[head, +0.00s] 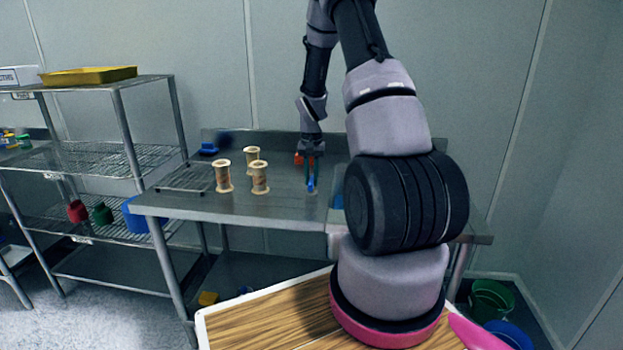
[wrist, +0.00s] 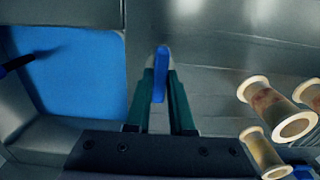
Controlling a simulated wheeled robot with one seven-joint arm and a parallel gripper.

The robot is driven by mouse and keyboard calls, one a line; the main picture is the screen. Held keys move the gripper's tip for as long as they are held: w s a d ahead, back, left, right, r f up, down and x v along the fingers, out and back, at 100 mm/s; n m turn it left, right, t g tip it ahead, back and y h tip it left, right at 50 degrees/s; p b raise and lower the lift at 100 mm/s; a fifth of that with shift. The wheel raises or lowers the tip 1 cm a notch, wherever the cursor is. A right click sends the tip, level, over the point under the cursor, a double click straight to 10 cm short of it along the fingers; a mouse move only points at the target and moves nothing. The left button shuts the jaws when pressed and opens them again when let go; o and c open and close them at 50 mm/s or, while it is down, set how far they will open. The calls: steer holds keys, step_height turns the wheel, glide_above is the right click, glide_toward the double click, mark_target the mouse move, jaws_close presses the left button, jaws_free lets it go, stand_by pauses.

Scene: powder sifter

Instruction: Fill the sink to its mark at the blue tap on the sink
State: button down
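The sink (wrist: 118,125) is at the left of the wrist view, with flat blue water (wrist: 75,75) in it. In the head view my arm hides most of the sink, and only a sliver of blue water (head: 338,183) shows. The blue tap (wrist: 160,72) stands between my green fingertips in the wrist view, close against both. In the head view the blue tap (head: 311,185) shows just under my gripper (head: 311,172), which points down at the counter. A fill mark cannot be made out.
Several beige spools (head: 223,176) stand on the steel counter (head: 285,205) left of my gripper. A dark spout (wrist: 22,62) reaches over the water. A red object (head: 299,159) is just behind my gripper. A wire shelf (head: 90,160) stands at left.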

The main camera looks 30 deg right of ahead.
mark_target(312, 180)
steer(key=shift+m, duration=3.3)
steer(key=c, duration=0.8)
jaws_free()
steer(key=shift+r, duration=0.1)
step_height(312, 180, up, 11)
steer(key=shift+f, duration=0.15)
